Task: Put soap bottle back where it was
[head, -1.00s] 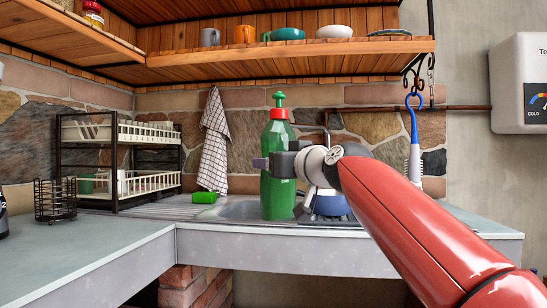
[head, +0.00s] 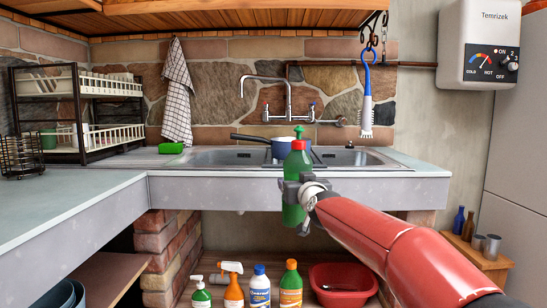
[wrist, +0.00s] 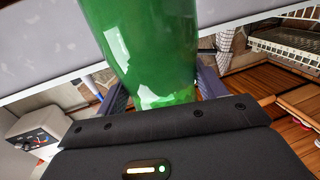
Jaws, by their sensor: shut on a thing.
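In the wrist view the bottle (wrist: 150,50) fills the upper middle, between the dark fingers of my gripper (wrist: 157,88). Below the counter, a wooden shelf (head: 225,258) holds several bottles: a green one with a white pump (head: 201,294), an orange spray bottle (head: 233,290), a white one with a blue cap (head: 260,288) and an orange-capped green one (head: 291,286).
A red basin (head: 343,284) stands right of the shelf bottles. The sink (head: 225,157) holds a blue pan (head: 283,147) behind the held bottle. A brick pillar (head: 165,255) stands left of the shelf. A wooden crate with bottles (head: 470,252) is at the right.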

